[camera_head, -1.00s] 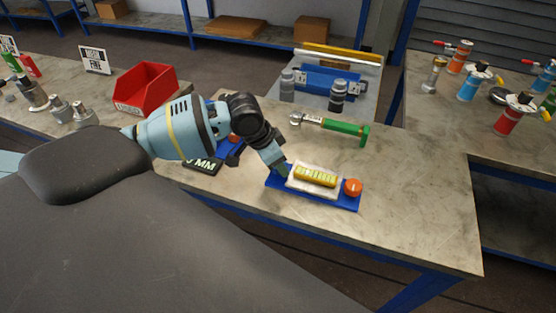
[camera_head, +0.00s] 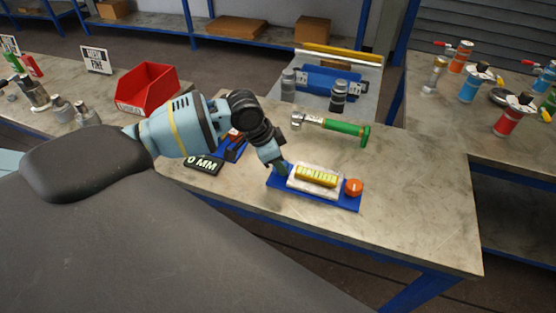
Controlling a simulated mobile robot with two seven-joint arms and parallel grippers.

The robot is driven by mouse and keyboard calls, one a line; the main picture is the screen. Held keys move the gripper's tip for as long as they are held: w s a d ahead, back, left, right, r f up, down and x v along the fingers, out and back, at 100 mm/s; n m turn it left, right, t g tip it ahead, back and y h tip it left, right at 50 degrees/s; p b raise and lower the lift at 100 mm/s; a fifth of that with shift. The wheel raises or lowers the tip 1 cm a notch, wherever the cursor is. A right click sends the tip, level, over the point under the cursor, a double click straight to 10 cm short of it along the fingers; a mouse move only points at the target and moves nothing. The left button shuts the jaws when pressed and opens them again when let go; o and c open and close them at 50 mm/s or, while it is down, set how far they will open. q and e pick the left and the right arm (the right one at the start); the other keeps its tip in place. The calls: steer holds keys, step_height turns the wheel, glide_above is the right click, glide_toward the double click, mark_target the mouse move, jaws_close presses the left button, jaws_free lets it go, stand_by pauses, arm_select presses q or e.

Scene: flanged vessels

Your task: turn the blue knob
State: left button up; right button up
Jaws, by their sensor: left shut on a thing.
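A blue base plate (camera_head: 328,202) lies on the near workbench. It carries a white block (camera_head: 300,186) with a yellow ribbed piece (camera_head: 317,176) on top. An orange knob (camera_head: 353,187) with a pale mark is at its right end. My left gripper (camera_head: 281,169) points down at the left end of the plate. It is shut on the blue knob there, which the fingers almost wholly hide. My right gripper is not in view.
A black "0 MM" sign (camera_head: 203,162) lies left of the plate. A green-handled tool (camera_head: 335,126) lies behind. A red bin (camera_head: 148,88) stands further left. The bench right of the orange knob is clear. Several valves stand on the right-hand bench.

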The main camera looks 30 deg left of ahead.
arm_select(q)
steer(key=m, duration=0.2)
steer(key=shift+w+a+m+g+h, duration=0.1)
steer(key=shift+m+g+h, duration=0.3)
steer(key=m+g, duration=0.1)
steer(key=m, duration=0.1)
steer(key=m+g+b, duration=0.1)
steer(key=m, duration=0.2)
steer(key=shift+w+f+h, duration=0.1)
steer(key=shift+h, duration=0.3)
steer(key=m+g, duration=0.1)
steer(key=m, duration=0.1)
steer(key=m+b, duration=0.1)
steer(key=m, duration=0.1)
steer(key=shift+w+m+g, duration=0.1)
steer(key=shift+m+g, duration=0.3)
steer(key=shift+m+g+y+b, duration=0.5)
steer(key=shift+m+g, duration=0.1)
steer(key=shift+m, duration=1.3)
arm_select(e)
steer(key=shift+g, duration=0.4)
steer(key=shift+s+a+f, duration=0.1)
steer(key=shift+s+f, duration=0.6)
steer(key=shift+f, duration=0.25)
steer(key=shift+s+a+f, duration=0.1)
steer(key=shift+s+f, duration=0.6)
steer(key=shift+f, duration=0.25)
arm_select(q)
steer(key=o, duration=0.7)
steer(key=shift+w, duration=0.1)
